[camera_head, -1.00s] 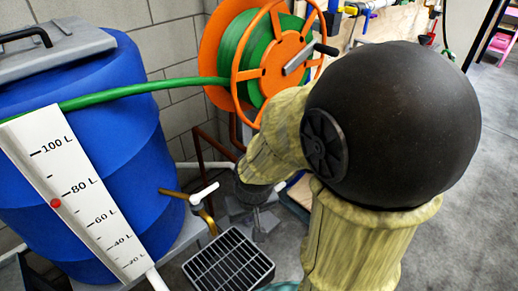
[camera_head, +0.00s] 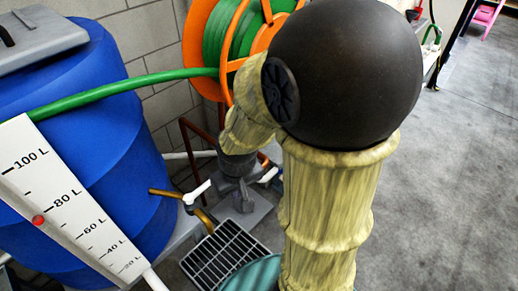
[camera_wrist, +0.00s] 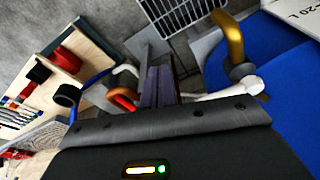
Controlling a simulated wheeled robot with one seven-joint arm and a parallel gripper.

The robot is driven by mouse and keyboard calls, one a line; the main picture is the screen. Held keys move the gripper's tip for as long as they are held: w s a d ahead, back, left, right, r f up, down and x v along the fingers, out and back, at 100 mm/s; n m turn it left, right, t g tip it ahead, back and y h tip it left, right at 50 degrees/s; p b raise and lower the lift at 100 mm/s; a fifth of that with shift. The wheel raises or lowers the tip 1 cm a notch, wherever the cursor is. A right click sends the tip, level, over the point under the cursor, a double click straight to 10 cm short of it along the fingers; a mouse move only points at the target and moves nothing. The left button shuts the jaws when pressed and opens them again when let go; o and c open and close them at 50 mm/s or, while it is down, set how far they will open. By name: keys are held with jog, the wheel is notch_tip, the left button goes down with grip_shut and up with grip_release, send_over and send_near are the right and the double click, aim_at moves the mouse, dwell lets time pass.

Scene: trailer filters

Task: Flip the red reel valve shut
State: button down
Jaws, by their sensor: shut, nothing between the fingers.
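A small orange-red curved piece, which looks like the red valve handle (camera_wrist: 124,97), shows in the wrist view just left of my fingers. A sliver of orange-red (camera_head: 263,160) shows beside my wrist in the head view; my arm hides most of that area. My gripper (camera_head: 240,203) points down beside the blue barrel's tap, and its fingers are shut and empty. In the wrist view the closed fingers (camera_wrist: 158,75) lie between the orange-red piece and a white tap lever (camera_wrist: 228,93). I cannot tell whether they touch the orange-red piece.
The orange hose reel (camera_head: 205,55) with green hose stands behind my arm. The blue barrel (camera_head: 110,130) with a brass tap (camera_head: 165,193) is at left. A wooden shelf (camera_wrist: 88,55) shows in the wrist view. Open floor lies right.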

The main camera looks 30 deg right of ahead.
jog(key=w+d+r+n+y+p, duration=0.2)
jog(key=w+d+p, duration=0.3)
jog(key=d+p, duration=0.2)
jog(key=w+d+r+n+y+p, duration=0.2)
jog(key=w+d+p, duration=0.3)
jog(key=d+p, duration=0.3)
jog(key=shift+d+r+y+p, duration=0.3)
jog(key=shift+d+r+y, duration=0.3)
jog(key=shift+d+r, duration=0.35)
jog(key=shift+w+f, duration=0.1)
jog(key=shift+f, duration=0.05)
jog(key=b+x, duration=0.1)
jog(key=x, duration=0.9)
jog(key=shift+b, duration=0.3)
jog(key=shift+d, duration=0.15)
